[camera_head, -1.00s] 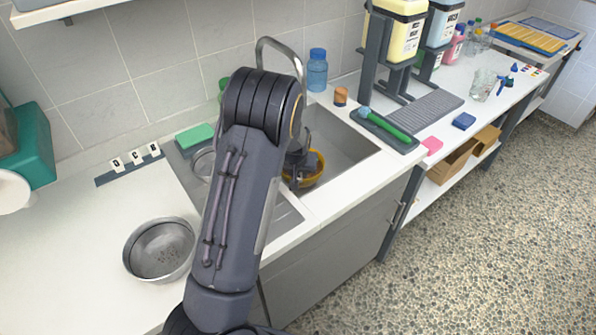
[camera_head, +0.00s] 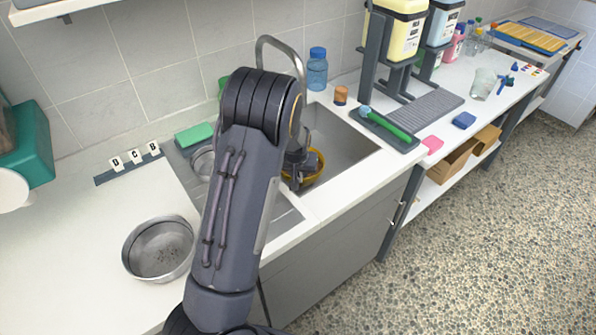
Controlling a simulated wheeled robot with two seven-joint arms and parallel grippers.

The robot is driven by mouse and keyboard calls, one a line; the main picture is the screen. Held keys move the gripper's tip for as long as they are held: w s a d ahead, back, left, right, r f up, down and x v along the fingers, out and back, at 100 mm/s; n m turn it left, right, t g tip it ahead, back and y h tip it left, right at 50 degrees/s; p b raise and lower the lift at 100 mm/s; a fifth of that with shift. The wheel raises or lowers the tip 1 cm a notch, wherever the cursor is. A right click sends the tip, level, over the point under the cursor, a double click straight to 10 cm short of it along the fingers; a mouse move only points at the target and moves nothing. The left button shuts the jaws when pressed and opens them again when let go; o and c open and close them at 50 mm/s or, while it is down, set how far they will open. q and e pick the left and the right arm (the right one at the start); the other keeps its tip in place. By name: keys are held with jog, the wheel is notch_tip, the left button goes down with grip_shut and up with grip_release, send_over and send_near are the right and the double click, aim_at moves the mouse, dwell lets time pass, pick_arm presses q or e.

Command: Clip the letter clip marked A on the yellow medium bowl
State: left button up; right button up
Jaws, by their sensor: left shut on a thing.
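The yellow medium bowl (camera_head: 318,172) sits in the sink basin, partly hidden behind my left gripper and forearm. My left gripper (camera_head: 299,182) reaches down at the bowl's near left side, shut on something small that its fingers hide. The clip rack (camera_head: 104,180) on the counter at the left holds white letter clips marked D (camera_head: 117,163), C (camera_head: 135,156) and B (camera_head: 153,149). Its left end is bare and no clip marked A shows there, so the held thing appears to be that clip. Whether it touches the rim I cannot tell. My right gripper is out of view.
A steel bowl (camera_head: 157,274) stands on the counter left of my arm. A faucet (camera_head: 278,42) rises behind the sink. A green sponge (camera_head: 194,135) lies at its back left, and a tray with a green-handled brush (camera_head: 388,123) lies to its right.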

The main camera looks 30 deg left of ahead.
pick_arm(q)
jog(key=o, duration=1.5)
jog(key=shift+r+p, duration=1.85)
jog(key=shift+r, duration=0.7)
